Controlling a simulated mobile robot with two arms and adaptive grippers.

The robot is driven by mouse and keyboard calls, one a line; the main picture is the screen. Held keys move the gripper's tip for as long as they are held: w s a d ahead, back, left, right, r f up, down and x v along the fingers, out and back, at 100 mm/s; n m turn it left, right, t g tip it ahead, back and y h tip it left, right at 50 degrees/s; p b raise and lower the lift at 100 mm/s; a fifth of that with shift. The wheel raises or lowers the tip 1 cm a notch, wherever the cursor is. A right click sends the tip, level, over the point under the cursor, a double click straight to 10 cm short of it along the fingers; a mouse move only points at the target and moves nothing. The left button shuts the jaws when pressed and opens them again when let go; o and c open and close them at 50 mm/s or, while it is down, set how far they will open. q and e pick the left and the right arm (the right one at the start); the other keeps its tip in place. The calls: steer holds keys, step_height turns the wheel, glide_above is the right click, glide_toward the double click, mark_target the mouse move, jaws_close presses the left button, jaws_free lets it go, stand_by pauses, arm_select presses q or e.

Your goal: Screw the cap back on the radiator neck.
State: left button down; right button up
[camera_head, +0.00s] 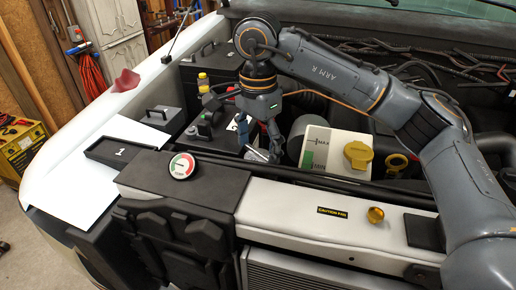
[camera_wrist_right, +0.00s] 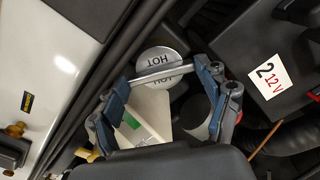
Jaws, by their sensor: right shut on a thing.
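The cap is a silver disc marked "HOT" with a raised bar across it. It shows in the right wrist view (camera_wrist_right: 160,58) and, small, in the head view (camera_head: 256,155). My right gripper (camera_wrist_right: 166,76), pointing down in the head view (camera_head: 262,148), is shut on the cap, its blue-grey fingertips at the two ends of the bar. The cap is behind the dark front rail, beside the white coolant tank (camera_head: 333,150). The radiator neck is not visible, so I cannot tell whether the cap touches it. My left gripper is not in view.
A yellow cap (camera_head: 358,154) tops the tank. A round gauge (camera_head: 182,166) stands on the black front box. A brass knob (camera_head: 376,214) sits on the white front panel. A black tray marked 1 (camera_head: 106,163) lies on the left fender. Black boxes and hoses crowd the bay.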

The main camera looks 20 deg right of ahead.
steer(key=m, duration=0.2)
steer(key=shift+m, duration=0.4)
steer(key=o, duration=1.4)
steer(key=shift+c, duration=0.2)
